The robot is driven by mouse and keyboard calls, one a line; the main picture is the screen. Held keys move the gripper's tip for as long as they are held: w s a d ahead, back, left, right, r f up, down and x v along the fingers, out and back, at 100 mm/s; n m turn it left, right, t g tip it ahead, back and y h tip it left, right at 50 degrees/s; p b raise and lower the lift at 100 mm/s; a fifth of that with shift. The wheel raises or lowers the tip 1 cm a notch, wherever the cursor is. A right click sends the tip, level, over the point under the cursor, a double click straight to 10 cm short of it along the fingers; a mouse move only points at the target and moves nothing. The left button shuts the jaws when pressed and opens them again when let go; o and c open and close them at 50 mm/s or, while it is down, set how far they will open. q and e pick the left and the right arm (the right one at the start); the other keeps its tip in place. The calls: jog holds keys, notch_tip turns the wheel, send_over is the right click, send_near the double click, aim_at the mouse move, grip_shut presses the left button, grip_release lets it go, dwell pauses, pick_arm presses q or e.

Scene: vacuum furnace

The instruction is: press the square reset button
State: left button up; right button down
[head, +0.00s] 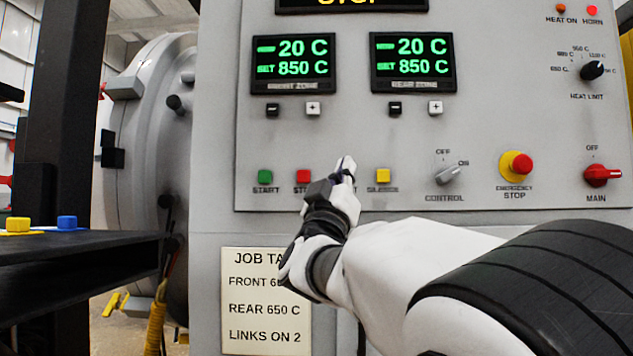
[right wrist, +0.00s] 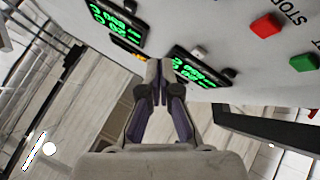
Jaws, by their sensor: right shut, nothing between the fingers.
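The grey control panel (head: 460,120) carries a row of square buttons. The green START button (head: 265,176), a red button (head: 303,176) and the yellow SILENCE button (head: 382,175) show in the head view. My right gripper (head: 346,164) is in front of the gap between the red and yellow buttons. It hides that spot and most of its label, so I cannot see the reset button. The right gripper's fingers are together and empty, also in the right wrist view (right wrist: 160,70). I cannot tell whether the fingertips touch the panel. My left gripper is not in view.
Two temperature displays (head: 293,62) (head: 413,61) sit above the buttons. The control knob (head: 447,175), emergency stop (head: 516,164) and red main switch (head: 602,175) are to the right. A job tag (head: 265,320) hangs below. A dark shelf (head: 80,265) stands at left.

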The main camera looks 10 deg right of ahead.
jog(key=w+d+p, duration=0.2)
jog(key=w+p, duration=0.4)
jog(key=w, duration=0.3)
jog(key=shift+d+f, duration=0.15)
jog(key=shift+d, duration=0.05)
jog(key=shift+p, duration=0.3)
dwell(0.9)
jog(key=shift+w+d+p, duration=0.1)
jog(key=shift+w+p, duration=0.2)
jog(key=shift+p, duration=0.35)
